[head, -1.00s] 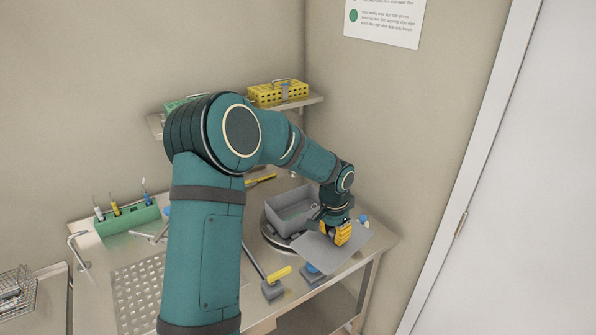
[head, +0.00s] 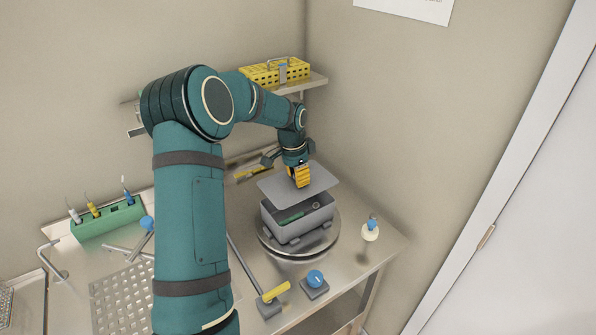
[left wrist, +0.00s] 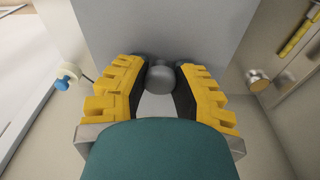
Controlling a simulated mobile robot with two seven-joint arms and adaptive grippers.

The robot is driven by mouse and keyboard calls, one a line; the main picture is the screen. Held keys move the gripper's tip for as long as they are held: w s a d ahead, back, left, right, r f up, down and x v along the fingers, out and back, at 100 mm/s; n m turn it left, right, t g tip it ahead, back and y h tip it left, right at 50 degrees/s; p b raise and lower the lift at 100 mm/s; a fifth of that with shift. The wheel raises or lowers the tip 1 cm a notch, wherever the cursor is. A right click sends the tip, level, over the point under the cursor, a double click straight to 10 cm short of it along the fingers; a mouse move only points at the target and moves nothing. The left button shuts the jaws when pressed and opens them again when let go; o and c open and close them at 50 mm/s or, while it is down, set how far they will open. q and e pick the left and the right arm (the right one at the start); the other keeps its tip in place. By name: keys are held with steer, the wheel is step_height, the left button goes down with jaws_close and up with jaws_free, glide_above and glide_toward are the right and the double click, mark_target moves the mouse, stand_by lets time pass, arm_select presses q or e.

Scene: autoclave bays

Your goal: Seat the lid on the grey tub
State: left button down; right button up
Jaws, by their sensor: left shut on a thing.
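The grey tub (head: 287,235) stands upright on a round turntable (head: 330,240) at the table's back right corner. Its open top still shows, with a green thing (head: 291,218) inside. My left gripper (head: 301,184) is shut on the knob of the flat grey lid (head: 275,184). The lid is held above the tub, toward its back edge, apart from the rim at the front. Whether it touches the back rim is hidden. In the left wrist view, the yellow fingers (left wrist: 160,85) grip both sides of the round grey knob (left wrist: 160,73). My right gripper is out of view.
A white bottle with a blue top (head: 370,230) stands right of the turntable. A blue-knobbed block (head: 315,283) and a yellow-handled lever (head: 273,293) stand in front. A yellow basket (head: 262,75) sits on the shelf behind. A green rack (head: 107,224) is at left.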

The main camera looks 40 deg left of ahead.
arm_select(q)
steer(key=shift+s+d+r, duration=0.1)
steer(key=shift+s, duration=0.05)
steer(key=shift+f+b, duration=2)
steer(key=shift+f, duration=1.35)
steer(key=shift+c, duration=0.9)
jaws_free()
steer(key=shift+r, duration=0.15)
steer(key=shift+r+p, duration=2.35)
steer(key=shift+r, duration=1.05)
